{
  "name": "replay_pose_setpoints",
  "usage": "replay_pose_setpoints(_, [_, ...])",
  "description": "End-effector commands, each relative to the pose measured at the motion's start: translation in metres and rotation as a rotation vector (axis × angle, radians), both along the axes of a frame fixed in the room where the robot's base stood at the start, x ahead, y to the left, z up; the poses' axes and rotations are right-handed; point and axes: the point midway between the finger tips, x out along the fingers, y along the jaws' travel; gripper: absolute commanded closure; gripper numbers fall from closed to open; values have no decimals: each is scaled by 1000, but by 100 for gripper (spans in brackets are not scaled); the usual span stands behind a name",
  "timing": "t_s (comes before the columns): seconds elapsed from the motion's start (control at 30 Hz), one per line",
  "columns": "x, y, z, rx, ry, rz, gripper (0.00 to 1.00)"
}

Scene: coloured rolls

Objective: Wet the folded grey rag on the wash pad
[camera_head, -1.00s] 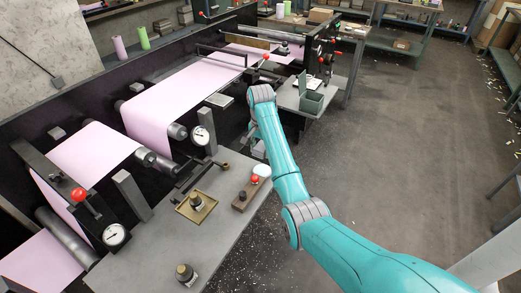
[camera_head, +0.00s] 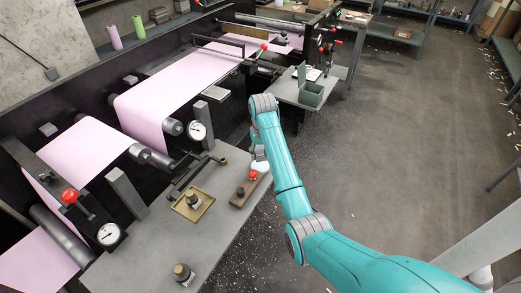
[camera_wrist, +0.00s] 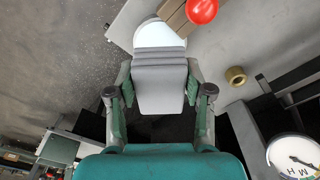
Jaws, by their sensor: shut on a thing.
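The folded grey rag (camera_wrist: 160,85) is held between the two fingers of my gripper (camera_wrist: 159,68) in the wrist view. Its folded layers show at the far edge. The white rounded wash pad (camera_wrist: 158,35) lies just past the rag, which covers its near part. I cannot tell whether the rag touches the pad. In the head view the wash pad (camera_head: 261,167) sits at the bench's right edge, partly hidden by my gripper. The rag cannot be made out there.
A wooden block with a red knob (camera_head: 253,175) stands beside the pad on the grey bench (camera_head: 150,240). A brass tray (camera_head: 193,205) with a weight, another weight (camera_head: 182,273) and dial gauges (camera_head: 196,131) are near. The press with pink web (camera_head: 165,100) runs behind.

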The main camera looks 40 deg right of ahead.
Motion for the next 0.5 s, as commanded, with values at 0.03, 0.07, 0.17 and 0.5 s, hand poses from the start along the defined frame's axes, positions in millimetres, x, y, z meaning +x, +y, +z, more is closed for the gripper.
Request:
replay_pose_setpoints(0.03, [0, 0, -5, 1, 2, -1, 77])
replay_pose_setpoints(0.07, [0, 0, -7, 1, 2, -1, 77])
replay_pose_setpoints(0.17, [0, 0, -17, 1, 2, -1, 77])
replay_pose_setpoints(0.5, [0, 0, -45, 1, 1, -3, 77])
